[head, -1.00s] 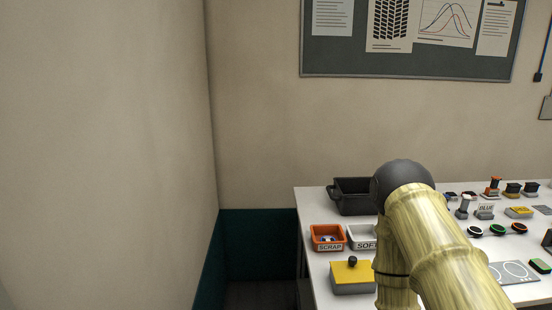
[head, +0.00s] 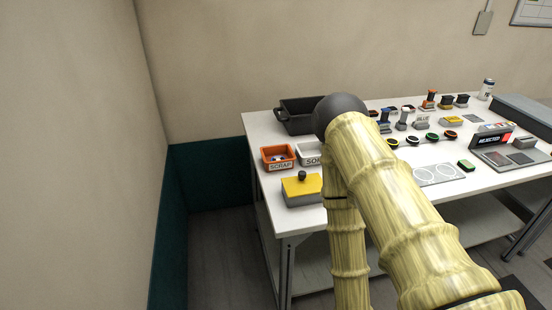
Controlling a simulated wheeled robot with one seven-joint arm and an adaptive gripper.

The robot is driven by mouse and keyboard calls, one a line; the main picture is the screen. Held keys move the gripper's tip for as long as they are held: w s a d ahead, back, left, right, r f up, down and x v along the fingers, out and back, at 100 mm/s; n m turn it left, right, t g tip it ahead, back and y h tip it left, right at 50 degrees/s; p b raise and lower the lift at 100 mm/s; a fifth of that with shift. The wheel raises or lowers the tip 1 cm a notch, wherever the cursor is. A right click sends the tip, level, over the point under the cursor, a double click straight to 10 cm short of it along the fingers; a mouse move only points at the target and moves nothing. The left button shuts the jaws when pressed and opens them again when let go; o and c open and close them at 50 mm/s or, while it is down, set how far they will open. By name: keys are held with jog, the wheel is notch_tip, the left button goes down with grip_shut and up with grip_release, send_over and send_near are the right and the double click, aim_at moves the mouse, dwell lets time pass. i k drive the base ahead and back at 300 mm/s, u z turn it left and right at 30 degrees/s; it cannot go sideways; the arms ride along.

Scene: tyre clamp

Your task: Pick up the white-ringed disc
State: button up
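Several dark discs lie in a row in the middle of the table. One has a green ring (head: 432,137) and one an orange-red ring (head: 450,135). Left of them are two more dark discs, one in the row's middle (head: 412,141) and one at its left end (head: 393,143) close to my arm. They are too small to tell surely which has the white ring. My gripper is out of the picture; only my arm's links show, in front of part of the table.
The white table (head: 262,122) also holds a black bin (head: 296,118), an orange SCRAP tray (head: 278,157), a white tray (head: 309,154), a yellow-topped box (head: 302,190), a grey plate with two circles (head: 436,175), and a REJECTED sign (head: 489,141). Several stamp-like pieces stand behind the discs.

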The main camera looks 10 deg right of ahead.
aim_at(414, 140)
jog(key=z, duration=1.35)
